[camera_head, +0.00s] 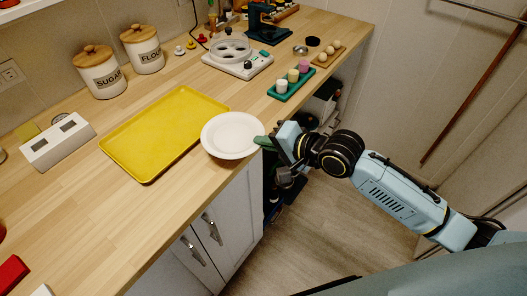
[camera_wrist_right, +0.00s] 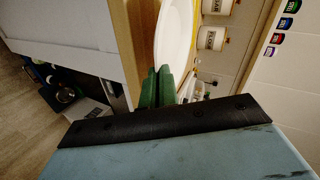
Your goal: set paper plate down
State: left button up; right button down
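The paper plate (camera_head: 232,134) is white, round and shallow. In the head view it appears close to level at the counter's front edge, right of the yellow tray. My right gripper (camera_head: 264,143) reaches it from the right, with its green fingers at the plate's right rim. In the right wrist view the two green fingers (camera_wrist_right: 158,88) are close together, with the plate (camera_wrist_right: 174,36) extending from their tips. They look shut on the rim. Whether the plate's underside touches the counter cannot be told. My left gripper is not in view.
The yellow tray (camera_head: 165,134) lies empty on the wooden counter (camera_head: 80,222). Canisters (camera_head: 101,72), a white scale (camera_head: 238,62) and a green holder with cups (camera_head: 291,84) stand farther back. Bare counter lies in front of the tray. Cabinet doors (camera_head: 228,226) drop below the edge.

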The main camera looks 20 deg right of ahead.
jog(key=shift+f+b, duration=0.35)
jog(key=shift+f, duration=1.35)
jog(key=shift+f, duration=0.15)
jog(key=c, duration=1.7)
grip_release()
jog(key=p+v, duration=0.1)
jog(key=v, duration=1.1)
jog(key=shift+p, duration=0.35)
